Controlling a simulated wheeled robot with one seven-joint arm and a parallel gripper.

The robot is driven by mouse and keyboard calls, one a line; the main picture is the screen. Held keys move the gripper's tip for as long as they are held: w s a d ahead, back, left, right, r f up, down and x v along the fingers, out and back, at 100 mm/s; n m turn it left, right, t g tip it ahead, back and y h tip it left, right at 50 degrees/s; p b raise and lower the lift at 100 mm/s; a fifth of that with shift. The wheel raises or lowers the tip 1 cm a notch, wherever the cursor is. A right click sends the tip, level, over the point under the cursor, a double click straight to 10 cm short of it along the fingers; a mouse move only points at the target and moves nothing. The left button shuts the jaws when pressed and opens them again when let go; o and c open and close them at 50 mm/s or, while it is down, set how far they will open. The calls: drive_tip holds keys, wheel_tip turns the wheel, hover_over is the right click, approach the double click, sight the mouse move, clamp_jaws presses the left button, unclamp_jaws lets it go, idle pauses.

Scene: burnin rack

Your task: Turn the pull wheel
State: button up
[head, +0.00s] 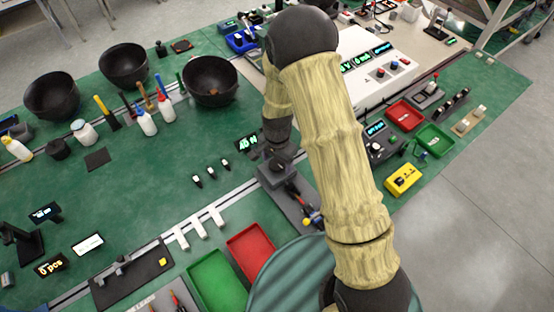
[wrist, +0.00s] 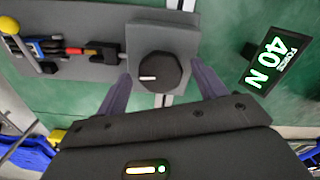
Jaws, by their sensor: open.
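The pull wheel (wrist: 158,72) is a dark round knob with a white mark pointing left, on a grey block (wrist: 180,40) of the pull tester. In the wrist view my gripper (wrist: 161,76) is open, one finger on each side of the wheel. The fingers look apart from it; their height relative to it is hard to judge. In the head view my gripper (head: 279,158) is over the tester, and my arm hides part of this area. The force display (wrist: 268,60) reads 40 N.
The tester's grey base (wrist: 75,72) carries red, blue and yellow-tipped parts left of the wheel in the wrist view. In the head view, green (head: 216,283) and red (head: 252,250) trays lie near it.

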drive_tip(key=c, duration=1)
